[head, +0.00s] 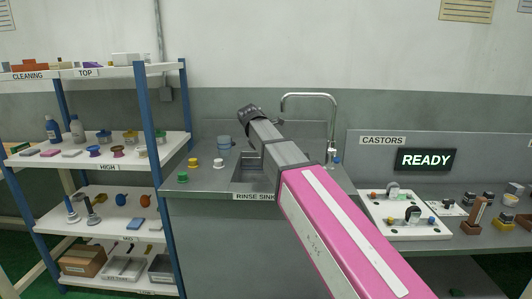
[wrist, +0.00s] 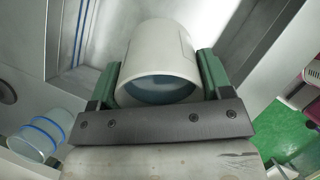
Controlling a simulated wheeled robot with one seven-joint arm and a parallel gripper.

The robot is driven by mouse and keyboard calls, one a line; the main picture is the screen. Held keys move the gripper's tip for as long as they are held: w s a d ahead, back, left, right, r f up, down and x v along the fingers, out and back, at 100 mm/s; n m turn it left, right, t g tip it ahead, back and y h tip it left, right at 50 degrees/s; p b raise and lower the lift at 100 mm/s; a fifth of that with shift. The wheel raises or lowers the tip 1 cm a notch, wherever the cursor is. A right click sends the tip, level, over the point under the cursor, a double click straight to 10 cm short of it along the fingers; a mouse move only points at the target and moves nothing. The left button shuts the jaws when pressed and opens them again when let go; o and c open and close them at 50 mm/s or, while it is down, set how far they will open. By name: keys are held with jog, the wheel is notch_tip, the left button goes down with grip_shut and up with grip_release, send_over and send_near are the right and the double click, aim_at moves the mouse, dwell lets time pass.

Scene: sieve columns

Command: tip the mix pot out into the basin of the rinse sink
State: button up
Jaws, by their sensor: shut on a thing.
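My gripper (wrist: 160,82) is shut on a cream cylindrical pot (wrist: 158,48), taken as the mix pot, with one green finger on each side. The pot's near end shows a blue-grey round face; I cannot tell whether it is the base or the open mouth. In the head view my arm reaches over the rinse sink, and the pot is hidden there behind my wrist. The rinse sink (head: 205,181) is a grey metal counter with a sunken basin (head: 243,174), partly covered by my arm.
A curved tap (head: 333,112) stands at the back of the sink. A blue-banded container (head: 224,142) stands left of the basin; it also shows in the wrist view (wrist: 40,136). Small yellow, green and white items sit at the left. A loaded shelf (head: 150,110) stands left, the castors bench (head: 462,222) right.

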jog(key=t+h, duration=0.2)
jog(key=h, duration=0.1)
jog(key=shift+d, duration=0.1)
jog(key=t+h, duration=0.2)
jog(key=h, duration=0.1)
jog(key=shift+s+a+f+t, duration=0.1)
jog(key=shift+s+a+t, duration=0.15)
jog(key=shift+t, duration=0.15)
jog(key=shift+a+t+h, duration=0.15)
jog(key=shift+t+h, duration=0.45)
jog(key=shift+h, duration=0.3)
jog(key=t+h, duration=0.2)
jog(key=a+t+h, duration=0.1)
jog(key=shift+s+r+h, duration=0.35)
jog(key=shift+s+h, duration=0.05)
dwell(1.1)
